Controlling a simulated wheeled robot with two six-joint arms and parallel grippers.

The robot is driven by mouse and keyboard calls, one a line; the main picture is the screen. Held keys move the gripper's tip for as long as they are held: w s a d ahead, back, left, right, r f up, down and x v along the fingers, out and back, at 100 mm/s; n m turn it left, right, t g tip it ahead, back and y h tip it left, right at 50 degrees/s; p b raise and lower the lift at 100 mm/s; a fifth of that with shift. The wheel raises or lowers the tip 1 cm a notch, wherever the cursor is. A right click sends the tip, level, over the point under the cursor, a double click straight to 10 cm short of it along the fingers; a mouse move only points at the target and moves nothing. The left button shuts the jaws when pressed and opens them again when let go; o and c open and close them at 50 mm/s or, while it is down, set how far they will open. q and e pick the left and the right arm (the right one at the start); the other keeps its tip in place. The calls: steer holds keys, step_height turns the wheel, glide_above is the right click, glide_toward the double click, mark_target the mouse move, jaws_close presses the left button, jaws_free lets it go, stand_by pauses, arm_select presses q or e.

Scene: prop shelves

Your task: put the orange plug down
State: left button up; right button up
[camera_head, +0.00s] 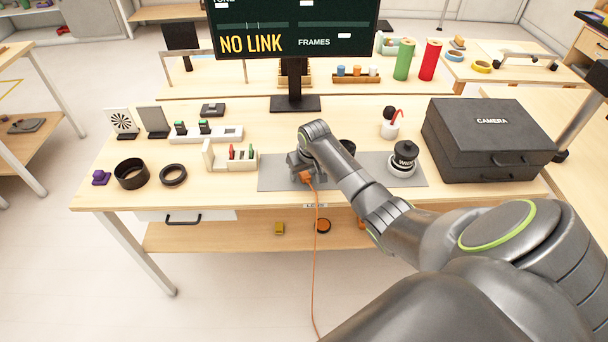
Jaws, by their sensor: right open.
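The orange plug (306,177) is at the left part of the grey mat (272,174) on the workbench. Its orange cable (316,245) runs over the front edge and down toward the floor. My right gripper (299,171) is over the mat right at the plug, pointing down, with its jaws open. The wrist and fingers hide part of the plug, and I cannot tell whether a finger touches it. My left gripper is not in view.
A lens marked WIDE (403,160) stands on the mat's right part. A black camera case (490,155) is further right. A white-and-wood holder (232,163) and black rings (131,174) are left. A monitor (293,28) reading NO LINK stands behind.

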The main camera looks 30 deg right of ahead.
steer(key=shift+c, duration=0.3)
steer(key=c, duration=1)
steer(key=shift+r, duration=0.1)
